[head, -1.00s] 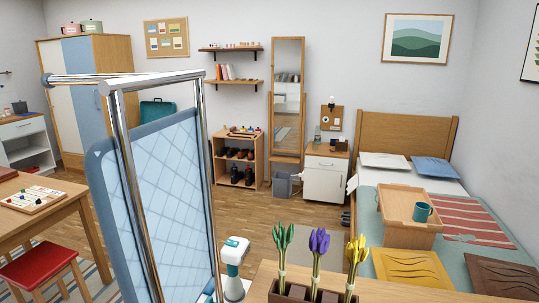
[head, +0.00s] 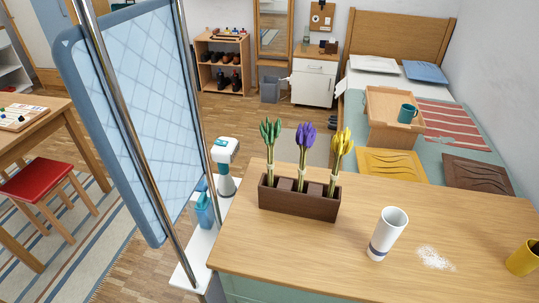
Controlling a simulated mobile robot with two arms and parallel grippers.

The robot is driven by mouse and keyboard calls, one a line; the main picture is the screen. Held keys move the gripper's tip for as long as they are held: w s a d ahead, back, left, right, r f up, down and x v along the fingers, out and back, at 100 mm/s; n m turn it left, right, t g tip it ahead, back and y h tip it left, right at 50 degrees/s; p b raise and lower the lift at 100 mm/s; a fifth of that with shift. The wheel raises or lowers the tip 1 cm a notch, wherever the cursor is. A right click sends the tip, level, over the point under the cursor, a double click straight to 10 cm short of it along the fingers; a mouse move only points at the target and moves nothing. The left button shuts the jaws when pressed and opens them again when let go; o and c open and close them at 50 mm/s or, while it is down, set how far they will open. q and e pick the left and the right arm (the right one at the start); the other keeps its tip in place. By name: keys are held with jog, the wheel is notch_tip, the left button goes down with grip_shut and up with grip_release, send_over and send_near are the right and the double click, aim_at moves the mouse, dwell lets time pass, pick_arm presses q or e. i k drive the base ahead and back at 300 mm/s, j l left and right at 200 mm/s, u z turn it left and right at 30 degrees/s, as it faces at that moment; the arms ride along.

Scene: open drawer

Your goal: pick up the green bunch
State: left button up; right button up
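The green bunch (head: 270,146) stands upright at the left end of a dark brown wooden holder (head: 299,205) on the wooden counter. Its tips are green and its stems pale, with a light band around them. A purple bunch (head: 304,146) stands in the middle of the same holder and a yellow bunch (head: 340,152) at its right end. The lower stems are hidden inside the holder. Neither of my grippers shows in the head view.
A white cup with a blue band (head: 388,234) stands right of the holder, beside spilled white powder (head: 435,258). A yellow mug (head: 523,258) is at the right edge. A blue quilted panel on a metal frame (head: 130,110) rises at the left. The counter's front middle (head: 290,250) is clear.

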aim_at(271, 135)
jog(key=l+z, duration=0.35)
jog(key=l, duration=1.95)
